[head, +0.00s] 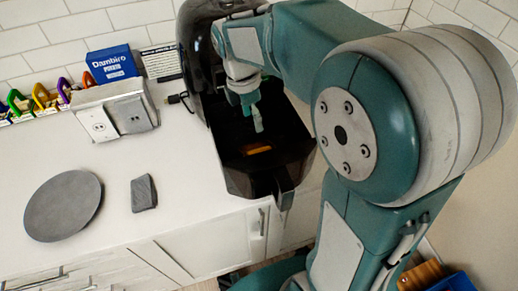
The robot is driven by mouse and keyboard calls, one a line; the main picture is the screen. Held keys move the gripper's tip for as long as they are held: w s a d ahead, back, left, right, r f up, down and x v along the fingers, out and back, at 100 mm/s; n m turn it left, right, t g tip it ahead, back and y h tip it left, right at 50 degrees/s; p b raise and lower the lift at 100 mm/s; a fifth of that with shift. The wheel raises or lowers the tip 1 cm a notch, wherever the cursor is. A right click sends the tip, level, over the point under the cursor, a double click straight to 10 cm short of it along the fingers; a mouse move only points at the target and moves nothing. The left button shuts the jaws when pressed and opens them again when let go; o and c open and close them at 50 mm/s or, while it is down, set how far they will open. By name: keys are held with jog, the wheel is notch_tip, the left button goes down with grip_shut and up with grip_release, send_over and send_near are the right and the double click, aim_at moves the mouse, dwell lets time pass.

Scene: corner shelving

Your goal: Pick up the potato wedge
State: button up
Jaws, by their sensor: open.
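The potato wedge (258,150) is a small orange-yellow piece lying on the floor of an open black basket (238,185), near its front. The basket is pulled out from a black appliance that looks like an air fryer. My gripper (257,122) is over the basket, pointing down, behind and above the wedge. It is open and holds nothing that I can see. The gap between its fingers is small and hard to make out at this size. The wedge and the gripper look apart.
The black appliance (190,45) stands behind the basket on a white counter (110,215). A round grey plate (63,206) and a dark grey block (143,193) lie to the left. Outlet boxes (115,110), a blue box (111,64) and colourful items line the wall. Basket walls surround the wedge.

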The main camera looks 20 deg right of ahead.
jog(key=f, duration=0.3)
jog(key=s+f, duration=0.1)
jog(key=f, duration=0.2)
jog(key=d+f, duration=0.1)
jog(key=f, duration=0.2)
jog(key=shift+s+f, duration=0.25)
jog(key=shift+f, duration=0.1)
jog(key=shift+c, duration=0.3)
jog(key=c, duration=0.9)
